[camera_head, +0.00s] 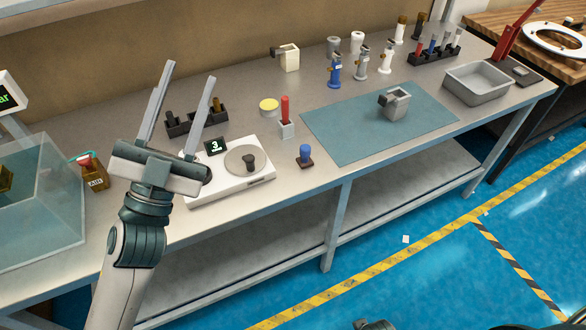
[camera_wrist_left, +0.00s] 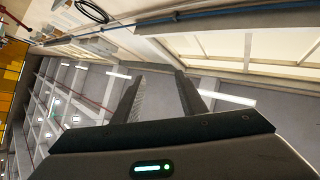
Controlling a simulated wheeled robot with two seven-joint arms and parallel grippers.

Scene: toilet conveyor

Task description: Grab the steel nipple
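I cannot tell for certain which piece is the steel nipple. A short dark grey metal piece (camera_head: 249,161) stands on the round pan of the white scale (camera_head: 232,188), whose display reads 3. A black rack (camera_head: 198,124) behind the scale holds a dark grey piece (camera_head: 170,118) and a brass-coloured piece (camera_head: 218,106). My left gripper (camera_head: 190,70) is raised over the bench left of the scale, fingers pointing up, open and empty. In the left wrist view its open fingers (camera_wrist_left: 160,84) point at walls and ceiling.
A grey block fitting (camera_head: 399,101) sits on a blue-grey mat (camera_head: 340,135). A grey tray (camera_head: 478,96) stands at the right. A clear box (camera_head: 45,235) and a brown bottle (camera_head: 95,178) are at the left. A red-topped holder (camera_head: 286,128) stands beyond the scale.

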